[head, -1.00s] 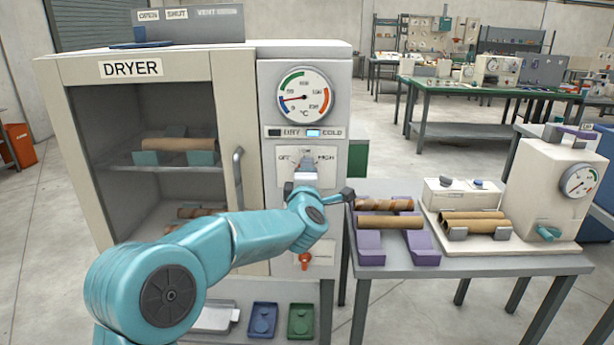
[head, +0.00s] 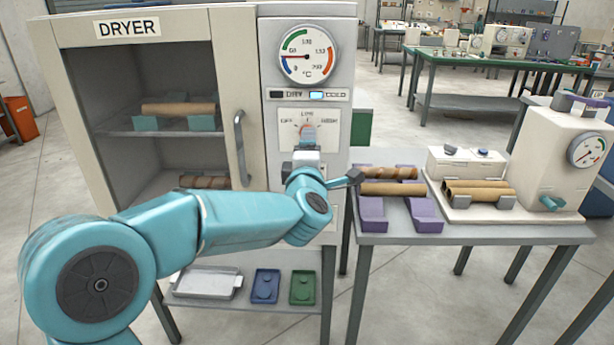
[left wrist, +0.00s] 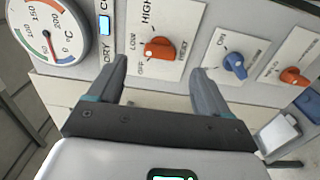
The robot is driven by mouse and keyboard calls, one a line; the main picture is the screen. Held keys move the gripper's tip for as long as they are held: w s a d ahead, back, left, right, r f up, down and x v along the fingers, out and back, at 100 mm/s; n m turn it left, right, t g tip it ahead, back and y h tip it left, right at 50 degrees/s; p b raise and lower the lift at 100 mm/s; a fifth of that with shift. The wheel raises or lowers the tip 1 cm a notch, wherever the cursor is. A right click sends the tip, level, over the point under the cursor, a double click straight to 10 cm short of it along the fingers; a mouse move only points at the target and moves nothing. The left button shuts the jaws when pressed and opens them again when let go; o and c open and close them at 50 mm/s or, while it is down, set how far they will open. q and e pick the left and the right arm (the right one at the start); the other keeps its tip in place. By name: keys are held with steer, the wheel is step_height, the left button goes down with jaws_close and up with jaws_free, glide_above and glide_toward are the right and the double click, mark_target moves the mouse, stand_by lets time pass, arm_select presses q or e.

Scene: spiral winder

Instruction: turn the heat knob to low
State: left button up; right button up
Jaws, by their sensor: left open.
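The heat knob (head: 307,131) is a small orange knob on a white plate below the gauge on the dryer's front. The plate reads OFF, LOW and HIGH. In the left wrist view the orange heat knob (left wrist: 158,47) lies just beyond my left gripper (left wrist: 159,67), in line with the gap between its fingers. Its narrow side points left, towards the LOW and OFF marks; I cannot tell which exactly. My left gripper (head: 306,147) is open and empty, with no visible contact on the knob. My right gripper is not in view.
A blue knob (left wrist: 234,65) and another orange knob (left wrist: 294,76) sit beside the heat knob. The dryer door (head: 228,60) has a vertical handle (head: 240,146). A table with purple cradles (head: 372,214) and a cream machine (head: 565,150) stands at the right.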

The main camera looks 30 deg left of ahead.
arm_select(q)
steer(key=v, duration=0.8)
steer(key=shift+s+b, duration=0.15)
steer(key=shift+b, duration=0.25)
steer(key=d+f+m+g+h+p, duration=0.2)
steer(key=f+m+h, duration=0.15)
steer(key=f, duration=1.05)
steer(key=d+f+m+g+h+p, duration=0.2)
steer(key=f+m+g+p, duration=0.15)
steer(key=f, duration=1.05)
steer(key=s+d+f+m+g+h, duration=0.2)
steer(key=s+d+f+m, duration=0.25)
steer(key=f, duration=0.35)
steer(key=s+d+f+m+g+h, duration=0.2)
steer(key=s+d+f+m, duration=0.15)
steer(key=s+f, duration=0.3)
steer(key=s+d+f+m+g+h, duration=0.2)
steer(key=s+d+m, duration=0.1)
steer(key=s, duration=0.3)
steer(key=s+d+f+m+g+h, duration=0.2)
steer(key=s+d+m+g, duration=0.1)
steer(key=s, duration=0.4)
steer(key=shift+d+m+p, duration=0.3)
steer(key=shift+d+m, duration=0.3)
steer(key=shift+d, duration=0.3)
